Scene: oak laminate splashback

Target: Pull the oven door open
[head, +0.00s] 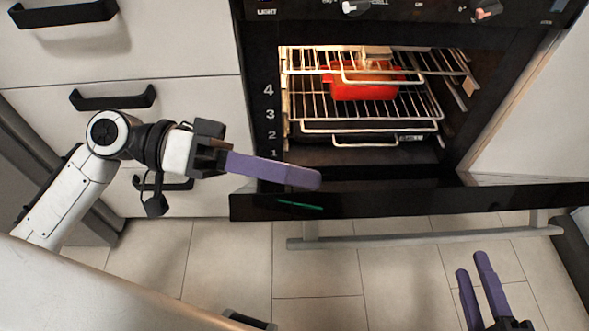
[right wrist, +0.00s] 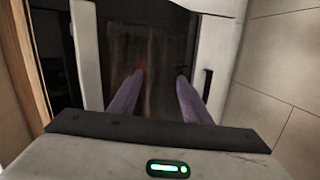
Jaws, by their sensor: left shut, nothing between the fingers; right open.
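The oven door (head: 400,203) is partly open, its dark top edge tilted out from the oven (head: 262,110) so the inside shows. Its metal handle (head: 420,240) runs along the outer face, below that edge. My left gripper (head: 318,179) is shut and empty; its purple fingers reach over the gap between door and cavity, near the door's upper left part. Whether they touch the door I cannot tell. My right gripper (head: 472,263) is open and empty, in front of and below the handle at the right. In the right wrist view its two fingers (right wrist: 159,75) are spread apart.
Inside the oven are wire racks (head: 370,108) and a red dish (head: 362,88). White drawers (head: 190,50) with black handles stand left of the oven. A pale counter edge (head: 80,290) crosses the lower left. Tiled floor (head: 320,285) lies clear before the door.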

